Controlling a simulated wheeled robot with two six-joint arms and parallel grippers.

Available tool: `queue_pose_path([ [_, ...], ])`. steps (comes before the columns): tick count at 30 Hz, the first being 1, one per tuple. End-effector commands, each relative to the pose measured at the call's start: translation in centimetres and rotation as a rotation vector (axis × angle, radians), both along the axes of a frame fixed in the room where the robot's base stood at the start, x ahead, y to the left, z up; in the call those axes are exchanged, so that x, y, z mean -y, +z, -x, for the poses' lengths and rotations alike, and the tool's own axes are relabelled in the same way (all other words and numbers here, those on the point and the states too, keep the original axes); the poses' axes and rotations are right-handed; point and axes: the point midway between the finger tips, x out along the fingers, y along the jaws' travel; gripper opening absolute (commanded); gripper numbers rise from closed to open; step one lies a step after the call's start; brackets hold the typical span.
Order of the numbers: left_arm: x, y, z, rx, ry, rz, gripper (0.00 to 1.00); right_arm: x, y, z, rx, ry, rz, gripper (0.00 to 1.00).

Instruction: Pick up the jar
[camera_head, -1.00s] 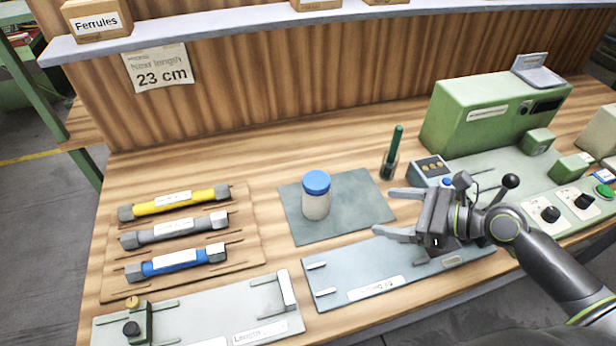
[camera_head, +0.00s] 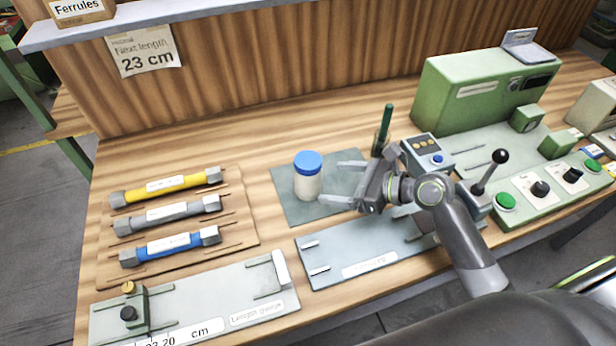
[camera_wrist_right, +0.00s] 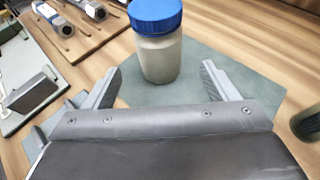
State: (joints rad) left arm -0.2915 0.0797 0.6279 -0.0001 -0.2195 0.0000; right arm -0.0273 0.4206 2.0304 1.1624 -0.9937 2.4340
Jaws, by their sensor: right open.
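The jar (camera_head: 308,182) has a pale body and a blue lid. It stands upright on a grey-green mat (camera_head: 292,212) in the middle of the bench. My right gripper (camera_head: 337,182) is open and empty, just right of the jar, with its fingers pointing towards it. In the right wrist view the jar (camera_wrist_right: 158,58) stands just beyond the gap between the two fingertips (camera_wrist_right: 160,78). No contact shows. My left gripper is out of view.
A green pen in a dark holder (camera_head: 382,140) stands close behind my right gripper. A wooden rack (camera_head: 245,225) with yellow, grey and blue tools lies left. A grey-blue plate (camera_head: 325,262) lies in front; green machine (camera_head: 470,95) and control panel lie right.

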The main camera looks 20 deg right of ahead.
Motion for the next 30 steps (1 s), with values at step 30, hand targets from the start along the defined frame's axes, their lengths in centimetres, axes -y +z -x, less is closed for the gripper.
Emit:
queue_pose_path([
  [30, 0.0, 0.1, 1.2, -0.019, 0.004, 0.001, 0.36, -4.8, -3.1, -4.4, -0.001, 0.0, 0.001, 0.8],
])
